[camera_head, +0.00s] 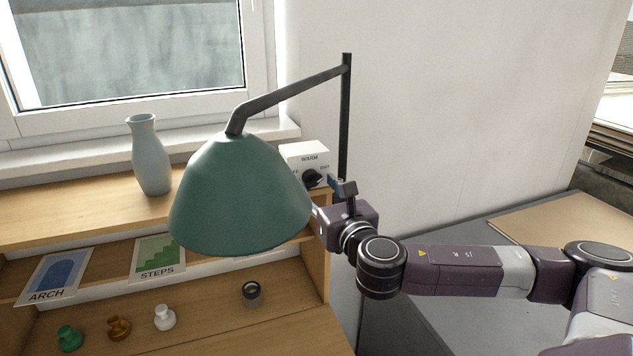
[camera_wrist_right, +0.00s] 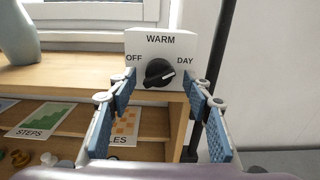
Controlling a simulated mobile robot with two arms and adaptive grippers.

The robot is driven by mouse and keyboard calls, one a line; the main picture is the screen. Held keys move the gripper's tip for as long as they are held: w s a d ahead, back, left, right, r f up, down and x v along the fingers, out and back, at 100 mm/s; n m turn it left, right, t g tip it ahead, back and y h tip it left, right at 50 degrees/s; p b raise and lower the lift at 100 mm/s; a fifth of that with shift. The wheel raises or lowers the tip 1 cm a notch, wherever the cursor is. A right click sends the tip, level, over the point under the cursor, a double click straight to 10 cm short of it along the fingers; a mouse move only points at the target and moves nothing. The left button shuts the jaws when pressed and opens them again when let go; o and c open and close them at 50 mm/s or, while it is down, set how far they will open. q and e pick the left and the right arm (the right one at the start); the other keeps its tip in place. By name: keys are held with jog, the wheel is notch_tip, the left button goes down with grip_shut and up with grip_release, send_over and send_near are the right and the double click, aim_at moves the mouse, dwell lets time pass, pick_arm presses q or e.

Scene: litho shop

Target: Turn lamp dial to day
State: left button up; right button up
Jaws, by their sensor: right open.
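The lamp dial is a black round knob (camera_wrist_right: 158,73) on a white box (camera_wrist_right: 184,46) marked OFF, WARM and DAY. Its pale pointer mark faces right, toward the DAY side. In the head view the box (camera_head: 306,152) stands behind the green lamp shade (camera_head: 240,195), with the knob (camera_head: 312,177) partly visible. My right gripper (camera_wrist_right: 163,86) is open, its blue-padded fingers on either side of the knob in the wrist view. I cannot tell whether they touch it. In the head view the fingers are partly hidden. My left gripper is not in view.
The lamp's dark post (camera_head: 346,115) rises close beside the box and gripper. A grey vase (camera_head: 151,158) stands on the wooden shelf. ARCH (camera_head: 55,275) and STEPS (camera_head: 157,257) cards and several small knobbed pieces lie below. A grey worktop (camera_head: 480,310) is at right.

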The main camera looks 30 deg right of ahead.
jog(key=shift+w, duration=0.3)
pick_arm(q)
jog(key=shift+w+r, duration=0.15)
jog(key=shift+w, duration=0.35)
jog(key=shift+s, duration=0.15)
pick_arm(e)
jog(key=shift+c, duration=0.6)
jog(key=c, duration=0.9)
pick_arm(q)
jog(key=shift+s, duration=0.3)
pick_arm(e)
jog(key=shift+c, duration=0.2)
